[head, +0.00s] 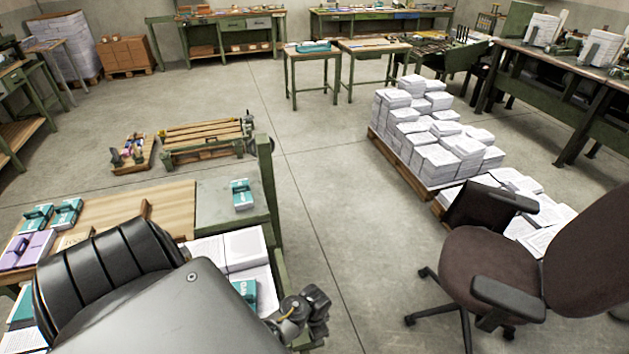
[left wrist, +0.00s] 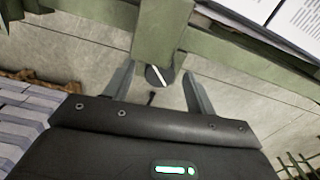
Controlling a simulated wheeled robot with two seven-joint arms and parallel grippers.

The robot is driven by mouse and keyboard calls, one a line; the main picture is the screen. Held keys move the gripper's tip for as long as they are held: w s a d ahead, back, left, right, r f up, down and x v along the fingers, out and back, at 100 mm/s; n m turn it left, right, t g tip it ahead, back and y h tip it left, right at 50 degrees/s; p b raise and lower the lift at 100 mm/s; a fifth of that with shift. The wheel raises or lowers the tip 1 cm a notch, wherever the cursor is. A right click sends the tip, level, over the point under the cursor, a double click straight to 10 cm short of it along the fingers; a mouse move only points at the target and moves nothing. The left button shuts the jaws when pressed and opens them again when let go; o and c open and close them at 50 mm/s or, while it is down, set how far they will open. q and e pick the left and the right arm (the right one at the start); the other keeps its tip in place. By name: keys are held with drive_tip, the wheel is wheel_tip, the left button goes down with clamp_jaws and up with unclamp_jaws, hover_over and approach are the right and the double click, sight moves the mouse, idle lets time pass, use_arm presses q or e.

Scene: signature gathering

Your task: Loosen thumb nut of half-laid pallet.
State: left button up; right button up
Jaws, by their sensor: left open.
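In the left wrist view my left gripper (left wrist: 158,75) is open. Its two grey fingers stand on either side of a dark round knob (left wrist: 158,76) with a white stripe, which looks like the thumb nut. The knob sits at the lower end of a green post (left wrist: 160,32); I cannot tell whether a finger touches it. In the head view a large dark arm link covers the lower left and I cannot make out the fingers. A paper pallet (head: 405,166) at right carries tall stacks at the back and lower ones in front. My right gripper is not in view.
A bench (head: 165,207) with teal and purple packs stands at left. A low slatted wooden rack (head: 205,135) stands behind it. An office chair (head: 500,240) stands at lower right. The middle floor (head: 320,200) is clear. Grey paper stacks (left wrist: 25,130) show in the left wrist view.

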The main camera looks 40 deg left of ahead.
use_arm(q)
drive_tip(key=c, duration=1)
drive_tip(key=shift+n, duration=1.5)
drive_tip(key=n, duration=0.4)
drive_tip(key=shift+n, duration=0.9)
